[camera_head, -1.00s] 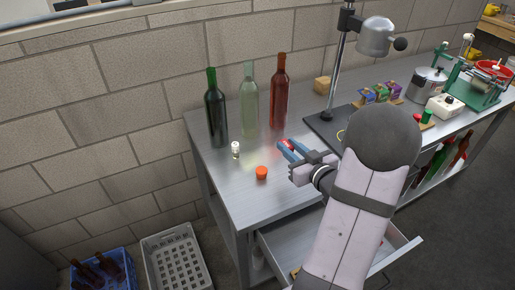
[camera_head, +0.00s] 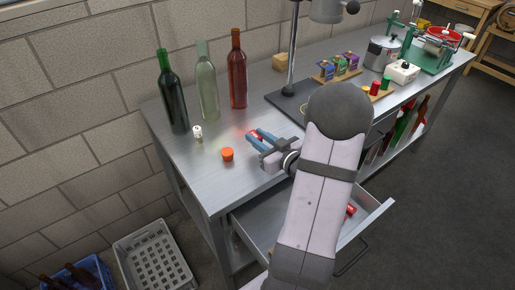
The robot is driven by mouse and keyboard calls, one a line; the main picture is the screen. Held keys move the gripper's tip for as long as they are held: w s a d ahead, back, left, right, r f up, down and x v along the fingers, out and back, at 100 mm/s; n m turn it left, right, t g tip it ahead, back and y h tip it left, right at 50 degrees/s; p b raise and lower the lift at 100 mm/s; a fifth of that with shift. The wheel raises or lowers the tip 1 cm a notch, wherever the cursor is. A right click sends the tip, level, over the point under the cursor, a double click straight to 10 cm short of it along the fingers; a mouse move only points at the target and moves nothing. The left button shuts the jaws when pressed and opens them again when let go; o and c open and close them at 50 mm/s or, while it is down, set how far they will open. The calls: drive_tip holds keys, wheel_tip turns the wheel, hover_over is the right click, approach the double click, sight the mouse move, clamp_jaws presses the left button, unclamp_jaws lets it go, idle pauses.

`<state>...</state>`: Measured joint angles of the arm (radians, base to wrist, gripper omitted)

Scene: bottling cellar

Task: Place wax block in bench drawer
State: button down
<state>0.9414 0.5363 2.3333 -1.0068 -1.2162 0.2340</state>
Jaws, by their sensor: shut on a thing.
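My gripper (camera_head: 258,137), with blue fingers, is low over the left part of the bench top, right of the orange cap. It is shut on a small red piece (camera_head: 253,134), which looks like the wax block and is mostly hidden by the fingers. I cannot tell whether the piece touches the bench. The bench drawer (camera_head: 263,214) is pulled open below the front edge, and my arm crosses over it. A red item (camera_head: 351,209) lies at the drawer's right side.
The orange cap (camera_head: 227,155) and a white-topped vial (camera_head: 197,133) stand near the gripper. Dark green (camera_head: 172,95), pale green (camera_head: 207,85) and red-brown (camera_head: 237,75) bottles stand behind. A black stand base (camera_head: 285,101) is to the right. A grey crate (camera_head: 157,262) is on the floor.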

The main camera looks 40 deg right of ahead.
sight(258, 153)
drive_tip(key=shift+f, duration=2.2)
drive_tip(key=shift+f, duration=0.1)
drive_tip(key=shift+f, duration=0.1)
drive_tip(key=c, duration=1.5)
unclamp_jaws()
drive_tip(key=shift+s+r, duration=0.1)
drive_tip(key=shift+r, duration=0.15)
drive_tip(key=s, duration=0.4)
drive_tip(key=s+r, duration=0.1)
drive_tip(key=s, duration=0.2)
drive_tip(key=s+r+b, duration=0.1)
drive_tip(key=s, duration=0.3)
drive_tip(key=shift+s+r, duration=0.15)
drive_tip(key=shift+s, duration=0.15)
drive_tip(key=o, duration=0.5)
